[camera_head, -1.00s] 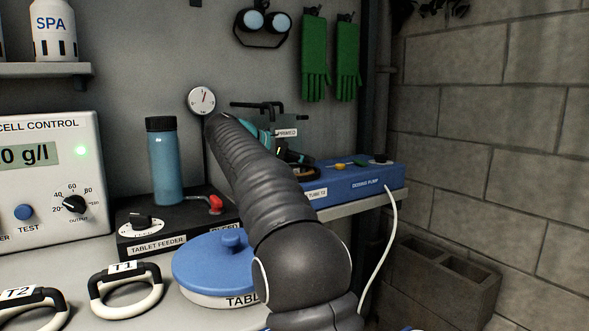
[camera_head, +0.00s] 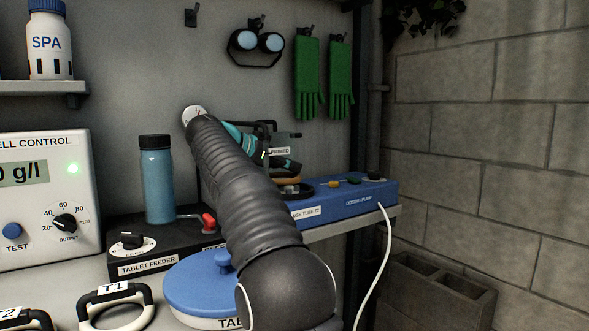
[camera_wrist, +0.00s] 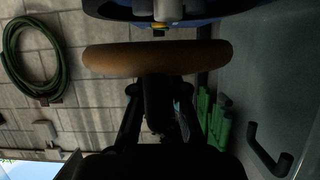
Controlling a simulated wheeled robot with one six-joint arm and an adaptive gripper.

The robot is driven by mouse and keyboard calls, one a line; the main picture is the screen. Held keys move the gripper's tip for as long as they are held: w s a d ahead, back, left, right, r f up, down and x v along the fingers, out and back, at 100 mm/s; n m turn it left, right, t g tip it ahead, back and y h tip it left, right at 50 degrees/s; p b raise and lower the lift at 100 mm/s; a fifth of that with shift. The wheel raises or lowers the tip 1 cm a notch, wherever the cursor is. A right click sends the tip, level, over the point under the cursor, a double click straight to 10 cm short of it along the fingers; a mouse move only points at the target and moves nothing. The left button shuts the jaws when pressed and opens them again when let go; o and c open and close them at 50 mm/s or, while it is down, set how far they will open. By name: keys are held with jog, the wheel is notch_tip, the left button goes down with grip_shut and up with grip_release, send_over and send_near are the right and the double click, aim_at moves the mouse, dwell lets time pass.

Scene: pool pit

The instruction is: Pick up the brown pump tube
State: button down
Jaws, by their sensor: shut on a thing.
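The brown pump tube (camera_wrist: 158,58) shows in the wrist view as a thick curved band across the upper middle. In the head view a small part of it (camera_head: 287,181) shows just above the blue dosing pump (camera_head: 360,192), mostly hidden behind my arm. My gripper (camera_wrist: 158,84) is shut on the tube's near side, and dark fingers cover that part. In the head view my gripper (camera_head: 284,164) is partly hidden by my arm. The tube appears to be held slightly clear of the pump's dark round seat.
A white hose (camera_head: 378,260) hangs from the pump's right end. A tablet feeder (camera_head: 170,255) with a blue bottle (camera_head: 157,180) and a blue-lidded tub (camera_head: 190,284) stand left of my arm. Green gloves (camera_head: 308,78) hang behind. A grey hook (camera_wrist: 268,152) juts out in the wrist view.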

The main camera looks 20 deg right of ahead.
jog(key=s+a, duration=0.3)
jog(key=a, duration=0.3)
jog(key=s+a, duration=0.4)
jog(key=a, duration=0.3)
jog(key=shift+s+a, duration=0.2)
jog(key=shift+s, duration=0.1)
jog(key=shift+a, duration=0.1)
